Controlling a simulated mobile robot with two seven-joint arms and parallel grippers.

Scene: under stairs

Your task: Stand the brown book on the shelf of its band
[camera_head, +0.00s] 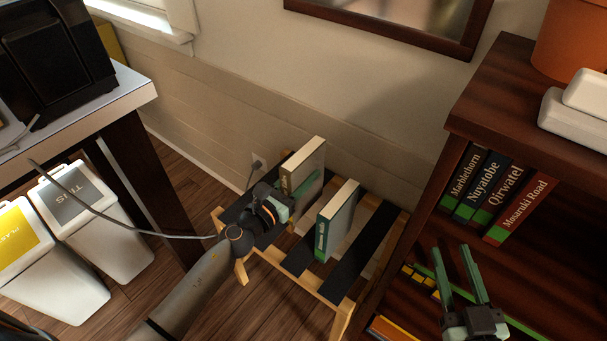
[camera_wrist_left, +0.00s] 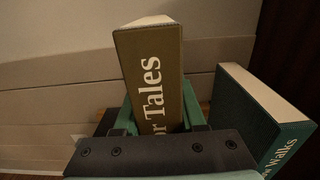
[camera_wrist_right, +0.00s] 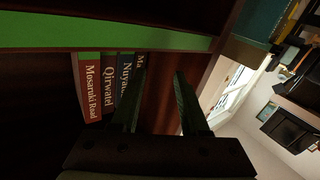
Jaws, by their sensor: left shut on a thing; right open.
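The brown book (camera_head: 311,158) stands upright on a low slatted rack (camera_head: 340,299) in the head view. Its spine, lettered "...or Tales", shows in the left wrist view (camera_wrist_left: 152,75); its lower part is hidden. My left gripper (camera_head: 281,203) is shut on this book, one finger on each side. The dark wooden bookcase (camera_head: 487,105) stands at the right, with a green-edged shelf (camera_wrist_right: 110,38) bearing several books with green bands. My right gripper (camera_head: 453,252) is open and empty in front of this bookcase, below the row of books.
A teal book (camera_head: 336,222) stands on the rack just right of the brown one. Orange-banded books show lower down. A desk (camera_head: 125,100) and bins (camera_head: 100,220) stand left.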

